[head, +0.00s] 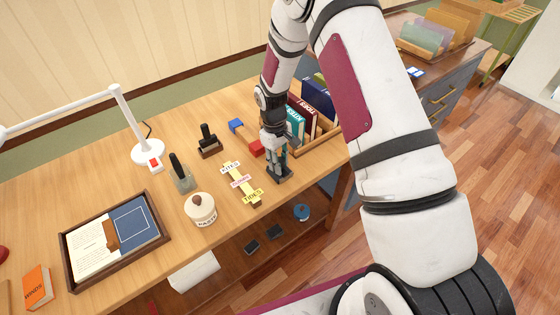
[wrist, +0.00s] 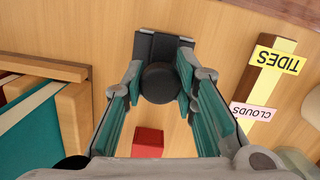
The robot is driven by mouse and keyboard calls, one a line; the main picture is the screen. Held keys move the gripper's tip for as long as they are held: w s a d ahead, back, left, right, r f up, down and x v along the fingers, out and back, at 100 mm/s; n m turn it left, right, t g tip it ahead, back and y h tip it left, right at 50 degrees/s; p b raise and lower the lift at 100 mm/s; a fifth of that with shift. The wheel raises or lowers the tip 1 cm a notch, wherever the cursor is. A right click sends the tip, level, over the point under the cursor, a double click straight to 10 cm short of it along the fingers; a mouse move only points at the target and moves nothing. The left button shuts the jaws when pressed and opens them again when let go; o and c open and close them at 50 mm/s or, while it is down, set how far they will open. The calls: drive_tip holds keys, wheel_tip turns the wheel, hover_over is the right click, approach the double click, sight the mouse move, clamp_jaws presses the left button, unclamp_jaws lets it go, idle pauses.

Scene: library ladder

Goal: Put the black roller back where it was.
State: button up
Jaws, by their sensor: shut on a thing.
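My gripper (wrist: 161,82) points down over the front right part of the desk, and also shows in the head view (head: 278,165). Its fingers are shut on the black roller (wrist: 160,84), whose round end shows between the fingertips. A dark squared block (wrist: 160,47) lies just beyond the fingertips; it also shows at the desk's surface in the head view (head: 281,175). I cannot tell whether this block is part of the roller or a separate stand under it. The fingers hide much of the roller in the head view.
A yellow labelled strip (head: 242,183) lies left of my gripper, with a paste jar (head: 201,210) beyond. Books in a wooden holder (head: 312,120) stand close on the right. A dark stamp (head: 208,141) and a glass jar (head: 182,178) stand farther left.

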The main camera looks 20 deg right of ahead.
drive_tip(key=o, duration=1)
drive_tip(key=shift+f, duration=0.1)
